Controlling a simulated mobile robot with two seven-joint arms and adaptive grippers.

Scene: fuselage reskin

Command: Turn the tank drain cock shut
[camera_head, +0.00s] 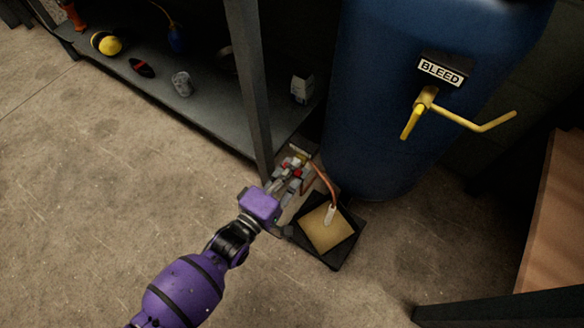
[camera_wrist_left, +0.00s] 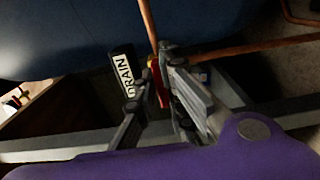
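The drain cock shows in the left wrist view as a small red handle (camera_wrist_left: 160,88) with a bit of yellow, below a copper pipe and beside a black DRAIN label (camera_wrist_left: 124,74). The blue tank (camera_head: 405,110) stands behind it. My left gripper (camera_head: 295,170) reaches to the foot of the tank, with red parts showing at its fingers. In the left wrist view its two fingers (camera_wrist_left: 153,80) stand either side of the red handle, close to it. Whether both touch it is not clear. My right gripper is not in view.
A black tray with a tan pad (camera_head: 326,228) lies on the floor under a copper tube. A yellow bleed lever (camera_head: 455,115) sticks out from the tank under a BLEED label. A grey shelf post (camera_head: 250,90) stands close left of the gripper. The floor at left is clear.

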